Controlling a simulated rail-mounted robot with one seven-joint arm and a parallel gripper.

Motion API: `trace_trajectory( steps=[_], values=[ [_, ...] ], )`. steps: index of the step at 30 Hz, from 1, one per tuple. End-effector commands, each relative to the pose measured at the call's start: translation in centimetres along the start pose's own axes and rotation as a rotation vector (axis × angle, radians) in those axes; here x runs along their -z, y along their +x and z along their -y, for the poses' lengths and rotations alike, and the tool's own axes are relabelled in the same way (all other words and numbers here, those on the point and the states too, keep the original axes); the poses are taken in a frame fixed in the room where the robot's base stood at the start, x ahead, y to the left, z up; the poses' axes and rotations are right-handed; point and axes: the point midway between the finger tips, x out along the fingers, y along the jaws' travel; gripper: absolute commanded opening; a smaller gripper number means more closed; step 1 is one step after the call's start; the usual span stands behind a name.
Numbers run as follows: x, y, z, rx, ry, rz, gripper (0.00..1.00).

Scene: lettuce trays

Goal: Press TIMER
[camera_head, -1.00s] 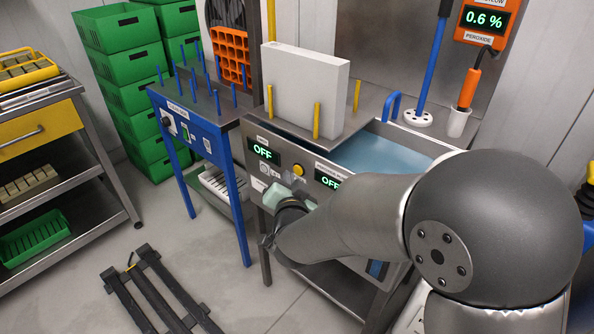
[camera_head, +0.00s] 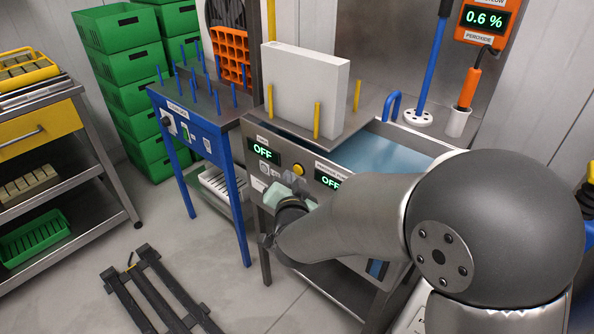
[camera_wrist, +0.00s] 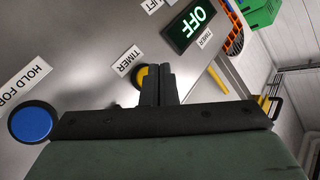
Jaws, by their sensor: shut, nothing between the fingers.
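The TIMER button is a yellow knob (camera_wrist: 142,76) beside a TIMER label (camera_wrist: 128,61) on a grey metal panel in the wrist view. My gripper (camera_wrist: 166,70) is shut and empty. Its black fingertips overlap the right part of the button in that view; I cannot tell whether they touch it. A green-lit display (camera_wrist: 189,25) reads OFF and has its own TIMER label. In the head view, a yellow knob (camera_head: 299,170) shows on the panel right of the left OFF display (camera_head: 263,151). My gripper is low in front of the panel there, its fingertips hard to make out.
A blue button (camera_wrist: 32,122) with a partly cut-off HOLD FOR label lies left in the wrist view. Yellow posts (camera_head: 317,121) and a white block (camera_head: 304,88) stand above the panel. A blue table with upright pegs (camera_head: 205,130) stands left of it.

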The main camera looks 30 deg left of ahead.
Motion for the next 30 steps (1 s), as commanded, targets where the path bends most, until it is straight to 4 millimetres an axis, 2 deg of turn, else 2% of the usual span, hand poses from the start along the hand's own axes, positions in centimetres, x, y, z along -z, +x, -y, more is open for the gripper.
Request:
trace_trajectory(
  steps=[30],
  values=[
    [0.63,0.88,-0.65,0.0,0.0,-0.001,0.0]
  ],
)
